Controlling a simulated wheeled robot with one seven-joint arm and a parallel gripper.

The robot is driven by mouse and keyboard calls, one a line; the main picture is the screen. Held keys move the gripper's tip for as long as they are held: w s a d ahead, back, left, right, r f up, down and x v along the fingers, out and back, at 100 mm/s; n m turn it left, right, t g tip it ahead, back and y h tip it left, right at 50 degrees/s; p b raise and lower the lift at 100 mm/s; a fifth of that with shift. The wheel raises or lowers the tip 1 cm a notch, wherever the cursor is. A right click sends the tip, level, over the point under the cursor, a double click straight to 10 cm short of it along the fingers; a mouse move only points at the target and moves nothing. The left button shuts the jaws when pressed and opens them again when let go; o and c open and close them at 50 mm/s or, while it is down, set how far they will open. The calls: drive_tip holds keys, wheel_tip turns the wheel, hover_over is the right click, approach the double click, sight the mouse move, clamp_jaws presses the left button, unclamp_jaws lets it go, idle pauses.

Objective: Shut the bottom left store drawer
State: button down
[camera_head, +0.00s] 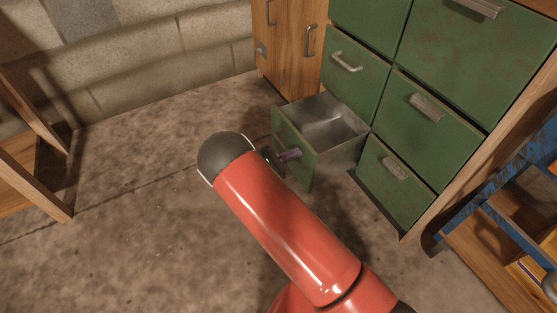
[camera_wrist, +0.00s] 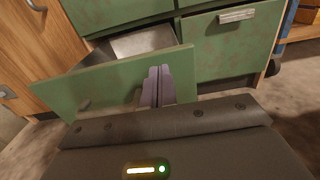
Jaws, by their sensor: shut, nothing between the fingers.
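The bottom left store drawer (camera_head: 318,160) stands pulled out of the green cabinet, its grey metal inside showing and looking empty. Its green front also shows in the wrist view (camera_wrist: 115,82), with a small handle (camera_wrist: 84,104) left of my fingers. My gripper (camera_wrist: 158,72) is shut, its two purple-grey fingers together and empty, in front of the right part of the drawer front. In the head view the fingertips (camera_head: 291,154) show at the drawer front, past my red arm. I cannot tell whether they touch it. My arm hides part of the gripper.
The other green drawers, such as the bottom right one (camera_head: 396,181), look shut. A wooden cupboard (camera_head: 289,45) stands left of the cabinet. A blue frame (camera_head: 500,185) is at the right and a wooden stand (camera_head: 35,165) at the left. Floor between is clear.

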drive_tip(key=shift+x, duration=0.8)
drive_tip(key=b+x, duration=0.2)
drive_tip(key=x, duration=2)
